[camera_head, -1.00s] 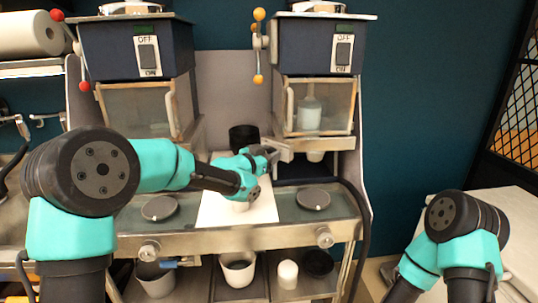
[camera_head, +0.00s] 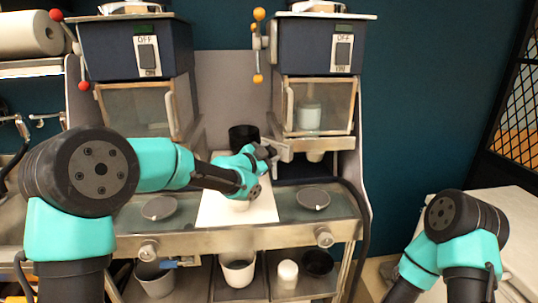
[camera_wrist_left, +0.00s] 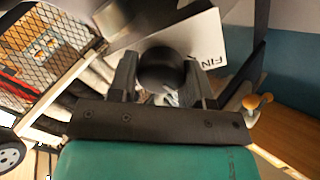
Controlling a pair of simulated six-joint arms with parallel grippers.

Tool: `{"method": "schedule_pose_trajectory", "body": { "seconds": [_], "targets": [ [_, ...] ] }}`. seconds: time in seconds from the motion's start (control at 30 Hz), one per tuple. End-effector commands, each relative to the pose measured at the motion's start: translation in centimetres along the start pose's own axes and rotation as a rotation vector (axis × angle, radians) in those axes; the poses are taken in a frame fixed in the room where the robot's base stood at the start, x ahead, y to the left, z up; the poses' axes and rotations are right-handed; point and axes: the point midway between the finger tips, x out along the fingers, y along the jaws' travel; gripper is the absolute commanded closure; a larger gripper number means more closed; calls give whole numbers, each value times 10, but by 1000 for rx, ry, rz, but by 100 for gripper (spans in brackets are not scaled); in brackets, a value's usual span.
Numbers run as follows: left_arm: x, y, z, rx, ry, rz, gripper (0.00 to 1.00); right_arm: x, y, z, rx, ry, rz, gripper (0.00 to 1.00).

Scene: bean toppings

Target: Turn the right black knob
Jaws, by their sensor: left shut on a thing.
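The right machine (camera_head: 313,48) has a dark blue top, a clear-fronted box (camera_head: 334,108) and a switch panel. My left gripper (camera_head: 268,153) is at the lower left of that box, beside a pale metal bracket. In the left wrist view a round black knob (camera_wrist_left: 162,66) sits between the two fingers of my left gripper (camera_wrist_left: 160,75), which are shut on it. In the head view the knob is hidden or too small to make out. My right arm is at the lower right; its gripper is outside the view.
A black cup (camera_head: 243,137) stands behind my left wrist. A white sheet (camera_head: 265,210) lies on the metal counter between two dark discs (camera_head: 159,208) (camera_head: 313,198). A similar left machine (camera_head: 135,50) is to the left. A black hose runs down the right side.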

Motion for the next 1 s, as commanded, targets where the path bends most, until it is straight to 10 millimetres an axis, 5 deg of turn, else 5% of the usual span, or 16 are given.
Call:
{"method": "schedule_pose_trajectory", "body": {
  "seconds": [1.0],
  "targets": [
    [0, 2, 1, 927, -49, 8, 79, 0, 0, 0, 0, 0, 0, 57]
  ]
}}
